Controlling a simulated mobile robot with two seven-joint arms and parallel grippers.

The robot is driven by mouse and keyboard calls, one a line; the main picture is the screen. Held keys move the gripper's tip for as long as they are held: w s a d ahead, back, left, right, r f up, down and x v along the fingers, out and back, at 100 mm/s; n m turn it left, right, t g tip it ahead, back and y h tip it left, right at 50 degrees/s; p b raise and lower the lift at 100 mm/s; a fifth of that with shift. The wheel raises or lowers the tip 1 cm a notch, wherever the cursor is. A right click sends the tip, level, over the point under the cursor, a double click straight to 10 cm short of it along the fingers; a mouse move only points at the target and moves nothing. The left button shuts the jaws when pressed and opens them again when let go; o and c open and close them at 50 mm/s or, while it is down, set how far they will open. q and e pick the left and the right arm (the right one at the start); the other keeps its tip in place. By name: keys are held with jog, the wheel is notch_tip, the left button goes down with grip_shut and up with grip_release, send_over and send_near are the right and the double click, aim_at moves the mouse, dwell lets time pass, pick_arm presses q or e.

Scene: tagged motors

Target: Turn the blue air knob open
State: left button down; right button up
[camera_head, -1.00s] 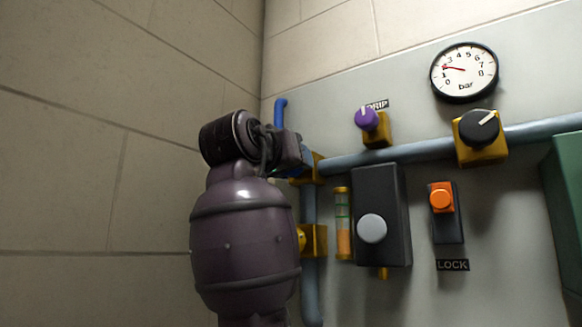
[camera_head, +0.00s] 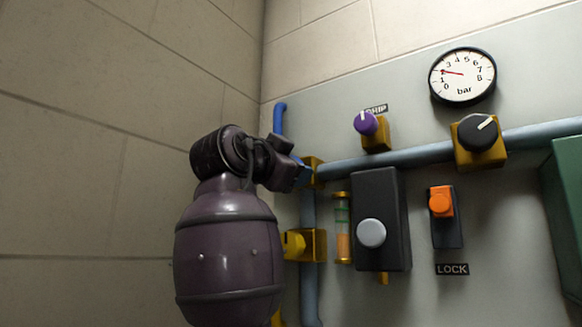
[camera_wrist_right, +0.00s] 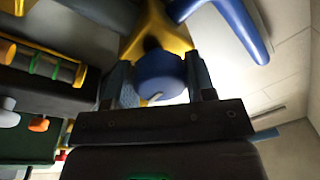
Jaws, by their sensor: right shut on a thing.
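The blue air knob (camera_wrist_right: 158,76) shows in the right wrist view, round, with a pale mark near its lower edge. It sits on a yellow valve body (camera_wrist_right: 160,30). My right gripper (camera_wrist_right: 160,84) has a finger on each side of the knob and is shut on it. In the head view my right gripper (camera_head: 290,172) is at the yellow valve block (camera_head: 315,172) on the left of the pipe. The knob is mostly hidden there by the gripper. My left gripper is in neither view.
On the panel are a purple knob (camera_head: 366,123), a black knob (camera_head: 478,131), a pressure gauge (camera_head: 463,75), a dark box with a grey button (camera_head: 371,233), an orange switch (camera_head: 441,202) and a sight tube (camera_head: 343,230). A yellow knob (camera_head: 293,243) is just below my gripper.

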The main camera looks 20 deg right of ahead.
jog(key=shift+m, duration=0.6)
jog(key=o, duration=0.9)
